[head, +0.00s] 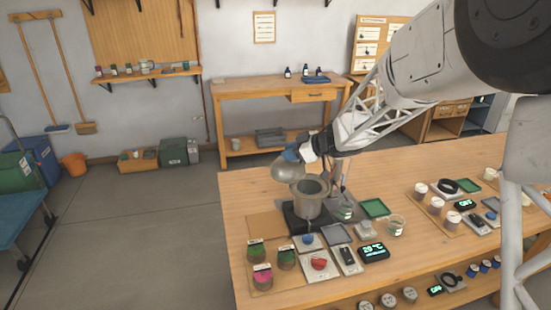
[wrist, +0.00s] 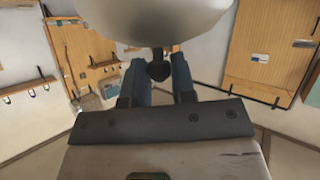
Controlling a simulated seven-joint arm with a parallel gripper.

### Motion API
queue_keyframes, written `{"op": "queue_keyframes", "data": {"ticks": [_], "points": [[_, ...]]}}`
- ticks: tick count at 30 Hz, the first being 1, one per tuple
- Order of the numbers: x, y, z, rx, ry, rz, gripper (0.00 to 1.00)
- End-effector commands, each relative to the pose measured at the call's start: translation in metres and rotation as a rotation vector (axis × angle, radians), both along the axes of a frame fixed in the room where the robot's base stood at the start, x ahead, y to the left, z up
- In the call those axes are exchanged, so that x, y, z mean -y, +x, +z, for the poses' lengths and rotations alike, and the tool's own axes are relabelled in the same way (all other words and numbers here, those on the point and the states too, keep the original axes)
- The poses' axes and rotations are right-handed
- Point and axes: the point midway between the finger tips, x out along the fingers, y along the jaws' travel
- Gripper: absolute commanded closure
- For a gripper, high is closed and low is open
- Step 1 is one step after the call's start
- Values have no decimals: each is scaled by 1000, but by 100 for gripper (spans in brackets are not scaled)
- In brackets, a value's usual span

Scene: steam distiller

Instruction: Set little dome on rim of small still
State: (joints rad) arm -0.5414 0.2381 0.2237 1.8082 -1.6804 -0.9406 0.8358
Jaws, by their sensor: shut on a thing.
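The little dome (head: 287,172) is a grey metal cap held above and to the left of the still's mouth in the head view. My gripper (head: 293,152) is shut on it from above. In the wrist view the dome's pale underside or side (wrist: 160,18) fills the top edge, and its dark knob (wrist: 158,70) lies between my blue fingers. The small still (head: 309,203) is a grey metal pot with a wide flared rim, upright on a dark base. The dome appears close to the rim; the head view does not settle whether they touch.
Jars (head: 262,276), a red-knobbed unit (head: 319,263), a blue-knobbed unit (head: 308,241) and a digital display (head: 374,251) crowd the wooden table in front of the still.

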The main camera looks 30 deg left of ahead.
Motion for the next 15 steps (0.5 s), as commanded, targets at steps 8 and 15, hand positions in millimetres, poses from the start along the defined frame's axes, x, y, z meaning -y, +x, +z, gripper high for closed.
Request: {"op": "queue_keyframes", "data": {"ticks": [8, 15], "points": [[45, 33, 2, -42, -4, 145, 100], [62, 42, 1, -59, -6, 196, 100]]}}
